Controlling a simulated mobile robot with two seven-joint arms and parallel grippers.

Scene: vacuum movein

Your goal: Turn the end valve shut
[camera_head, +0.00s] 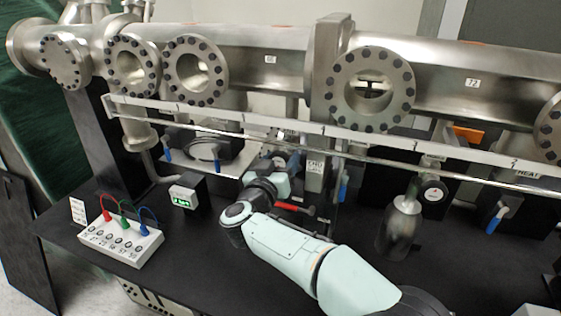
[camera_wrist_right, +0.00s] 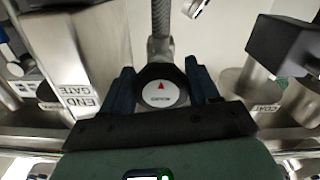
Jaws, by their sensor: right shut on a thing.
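The end valve's round knob (camera_wrist_right: 162,94) has a dark rim and a white face with a red arrow pointing up in the right wrist view; its small print is too blurred to read. My right gripper (camera_wrist_right: 164,84) is shut on this knob, one dark finger on each side. A label reading END GATE (camera_wrist_right: 78,96) is on the metal to its left. In the head view my right arm comes in from the lower right and my right gripper (camera_head: 281,168) is under the rail, largely hiding the knob. My left gripper is not in view.
A metal rail (camera_head: 400,151) crosses just above my right gripper. A red-handled lever (camera_head: 296,207) is close to my right wrist. A metal canister (camera_head: 399,232) stands to the right. A white box with coloured leads (camera_head: 120,242) and a green-lit display (camera_head: 184,199) are left.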

